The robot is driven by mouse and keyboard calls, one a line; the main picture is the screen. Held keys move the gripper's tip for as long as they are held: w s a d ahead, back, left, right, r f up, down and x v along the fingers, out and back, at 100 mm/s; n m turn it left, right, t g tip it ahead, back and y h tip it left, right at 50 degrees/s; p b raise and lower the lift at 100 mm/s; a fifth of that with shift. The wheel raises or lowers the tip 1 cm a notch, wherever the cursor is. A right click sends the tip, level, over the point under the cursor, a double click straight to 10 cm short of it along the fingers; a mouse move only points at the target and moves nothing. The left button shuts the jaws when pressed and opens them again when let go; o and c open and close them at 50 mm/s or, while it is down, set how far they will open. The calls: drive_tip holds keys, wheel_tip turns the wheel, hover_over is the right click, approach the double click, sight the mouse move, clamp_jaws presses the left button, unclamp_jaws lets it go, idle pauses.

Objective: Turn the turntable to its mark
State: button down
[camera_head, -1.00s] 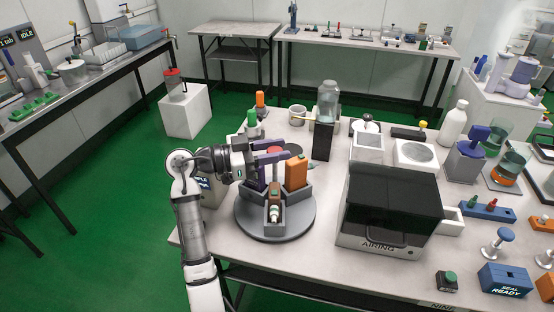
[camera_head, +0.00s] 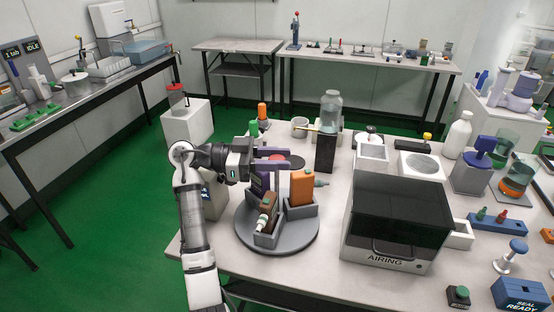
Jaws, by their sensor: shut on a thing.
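The turntable (camera_head: 292,246) is a round grey disc at the front left of the white table. Its grey compartments hold an orange bottle (camera_head: 302,188) at the right, a brown bottle (camera_head: 268,210) with a white tip at the front, and a dark purple item (camera_head: 259,184) at the left. A pale blue-grey tip (camera_head: 321,183) shows behind the orange bottle. My gripper (camera_head: 283,160) reaches in from the left above the turntable, its fingers around its upper part, shut on it. The exact part held is hidden. I cannot make out the mark.
A black-fronted box labelled AIRING (camera_head: 392,222) stands right of the turntable. A dark block with a glass jar (camera_head: 330,110) stands behind it, and orange-capped (camera_head: 262,111) and green-capped bottles are at the back left. A narrow bare strip of table lies between turntable and box.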

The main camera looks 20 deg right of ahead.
idle(0.3)
drive_tip(key=c, duration=1)
unclamp_jaws()
drive_tip(key=shift+c, duration=0.2)
wheel_tip(320, 180, up, 20)
drive_tip(key=b, duration=0.1)
drive_tip(key=shift+b, duration=0.35)
